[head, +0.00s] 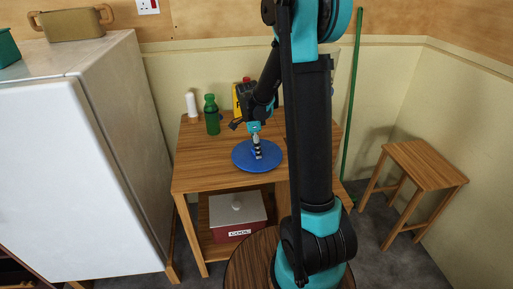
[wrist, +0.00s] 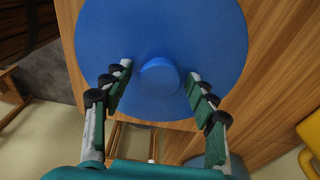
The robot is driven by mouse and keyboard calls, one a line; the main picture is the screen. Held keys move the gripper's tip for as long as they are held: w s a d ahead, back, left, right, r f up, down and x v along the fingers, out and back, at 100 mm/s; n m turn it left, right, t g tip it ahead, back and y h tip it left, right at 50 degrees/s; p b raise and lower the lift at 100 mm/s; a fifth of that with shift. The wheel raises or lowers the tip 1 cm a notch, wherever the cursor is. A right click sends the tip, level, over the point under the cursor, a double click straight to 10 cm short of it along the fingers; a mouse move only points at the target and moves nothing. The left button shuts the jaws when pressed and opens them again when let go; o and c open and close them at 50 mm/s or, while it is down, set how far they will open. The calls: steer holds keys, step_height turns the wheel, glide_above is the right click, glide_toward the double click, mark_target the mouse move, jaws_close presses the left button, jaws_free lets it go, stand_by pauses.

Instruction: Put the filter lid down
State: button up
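The filter lid is a round blue disc (head: 240,158) with a raised blue knob at its centre. It appears to lie flat on the wooden table, close to the front edge. In the wrist view the lid (wrist: 105,30) fills the upper middle, with its knob (wrist: 160,78) between my fingers. My gripper (head: 257,152) reaches down over the lid's middle. In the wrist view my gripper (wrist: 159,72) is open, one finger on each side of the knob, with a visible gap on both sides. The gripper holds nothing.
A green bottle (head: 211,115) and a white cylinder (head: 192,105) stand at the table's back left. A yellow item (head: 237,101) is partly hidden behind my arm. A red box with a grey lid (head: 238,210) sits on the lower shelf. The wooden tabletop (head: 200,170) is bare left of the lid.

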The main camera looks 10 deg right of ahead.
mark_target(253, 148)
step_height(253, 148, up, 12)
steer(key=a, duration=0.1)
steer(key=s+d+f+n+t, duration=0.1)
steer(key=s+f+n, duration=0.2)
steer(key=s+n, duration=0.3)
steer(key=s+d+f+n+t+y, duration=0.1)
steer(key=s+d+f+n, duration=0.1)
steer(key=s+f+n, duration=0.2)
steer(key=s+d+f+n+t, duration=0.2)
steer(key=s+n, duration=0.6)
steer(key=s, duration=0.4)
steer(key=shift+d+f, duration=0.2)
steer(key=shift+f, duration=0.5)
